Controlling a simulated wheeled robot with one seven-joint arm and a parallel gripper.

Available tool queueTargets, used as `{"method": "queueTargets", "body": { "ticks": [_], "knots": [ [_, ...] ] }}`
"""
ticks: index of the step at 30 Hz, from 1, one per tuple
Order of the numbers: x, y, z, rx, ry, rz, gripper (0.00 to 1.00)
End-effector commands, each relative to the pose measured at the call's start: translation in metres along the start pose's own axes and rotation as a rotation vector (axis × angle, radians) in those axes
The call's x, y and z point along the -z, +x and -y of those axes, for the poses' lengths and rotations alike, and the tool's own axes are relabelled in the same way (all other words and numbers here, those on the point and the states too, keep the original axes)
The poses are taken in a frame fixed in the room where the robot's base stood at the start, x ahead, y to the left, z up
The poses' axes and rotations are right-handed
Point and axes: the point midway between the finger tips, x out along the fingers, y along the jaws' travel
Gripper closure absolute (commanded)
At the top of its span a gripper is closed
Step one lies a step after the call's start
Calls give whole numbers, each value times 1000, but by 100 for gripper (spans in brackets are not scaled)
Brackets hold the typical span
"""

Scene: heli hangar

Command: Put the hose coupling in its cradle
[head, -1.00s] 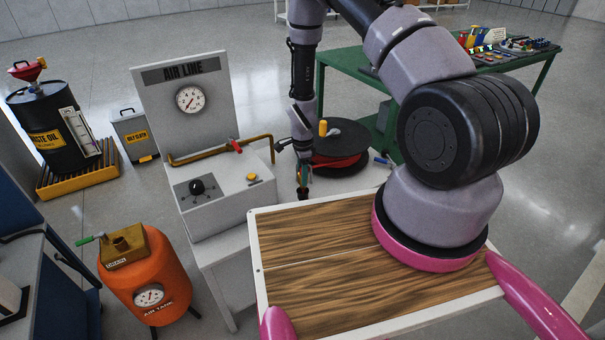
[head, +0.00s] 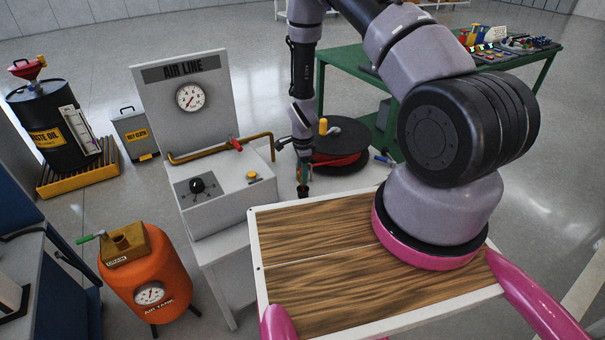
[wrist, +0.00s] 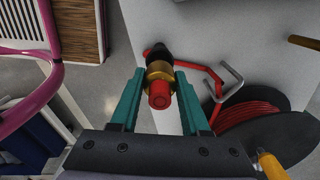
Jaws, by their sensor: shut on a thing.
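My gripper (wrist: 160,76) has teal fingers shut on the hose coupling (wrist: 159,94), which shows a red end, a brass collar and a dark part beyond it. A red hose (wrist: 200,68) runs from near the dark part toward the reel. In the head view my gripper (head: 303,172) is small, at the right end of the white bench, with a dark piece (head: 303,191) just below it. I cannot tell whether that piece is part of the coupling or the cradle. A grey bent-wire bracket (wrist: 236,82) stands beside the hose. I cannot identify the cradle for certain.
The hose reel (head: 340,140) stands right of my gripper, with a yellow handle. The air line panel (head: 187,88) with a gauge, brass pipe (head: 210,152) and knobs is to the left. An orange air tank (head: 150,275) stands in front. A green table (head: 340,62) is behind.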

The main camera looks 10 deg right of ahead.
Motion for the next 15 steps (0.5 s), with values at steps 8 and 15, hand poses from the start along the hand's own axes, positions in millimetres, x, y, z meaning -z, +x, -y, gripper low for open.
{"method": "queueTargets", "body": {
  "ticks": [8,15],
  "knots": [
    [0,8,0,0,0,0,100],
    [0,16,0,0,0,0,100]
  ]
}}
